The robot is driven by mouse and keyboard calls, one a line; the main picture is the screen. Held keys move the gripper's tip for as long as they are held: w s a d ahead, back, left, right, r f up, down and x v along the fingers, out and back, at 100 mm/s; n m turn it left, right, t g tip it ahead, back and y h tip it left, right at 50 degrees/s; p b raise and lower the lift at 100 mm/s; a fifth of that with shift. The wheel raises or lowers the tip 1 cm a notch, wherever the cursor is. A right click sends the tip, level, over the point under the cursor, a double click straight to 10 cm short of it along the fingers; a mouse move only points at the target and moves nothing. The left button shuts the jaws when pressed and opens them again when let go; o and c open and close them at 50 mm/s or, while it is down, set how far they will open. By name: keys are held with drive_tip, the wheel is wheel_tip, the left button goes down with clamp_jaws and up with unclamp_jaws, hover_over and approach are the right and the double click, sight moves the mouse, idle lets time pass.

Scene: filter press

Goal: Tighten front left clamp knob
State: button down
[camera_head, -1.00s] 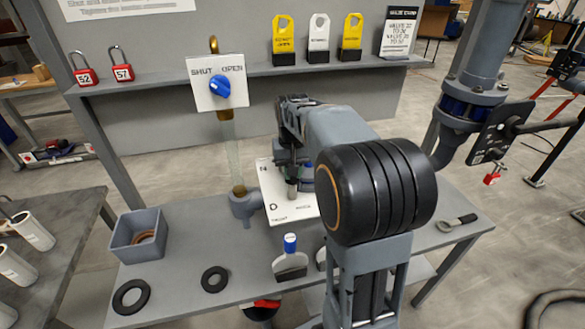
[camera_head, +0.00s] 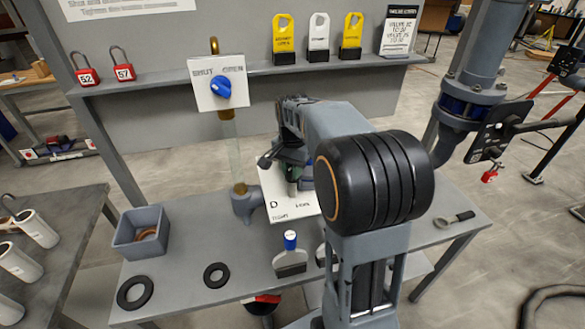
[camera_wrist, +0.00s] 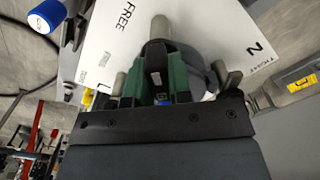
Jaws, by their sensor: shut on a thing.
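A white plate (camera_head: 279,207) with printed letters lies on the grey bench, and my gripper (camera_head: 293,172) is down over it. In the wrist view the plate (camera_wrist: 112,42) shows the words FREE and TIGHT. My gripper (camera_wrist: 162,82) has green pads there, shut around the dark grey clamp knob (camera_wrist: 200,68). A grey post (camera_wrist: 160,28) stands just beyond the pads. The pads and my arm hide most of the knob, so its exact angle cannot be told. The head view does not show the knob clearly.
A blue-capped piece (camera_head: 290,252) stands in front of the plate. A blue valve knob (camera_head: 221,88) and a clear tube stand behind left.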

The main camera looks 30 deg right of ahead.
idle(0.6)
drive_tip(key=c, duration=1)
unclamp_jaws()
drive_tip(key=shift+c, duration=0.2)
drive_tip(key=shift+r, duration=0.1)
wheel_tip(320, 180, up, 14)
drive_tip(key=shift+f, duration=0.2)
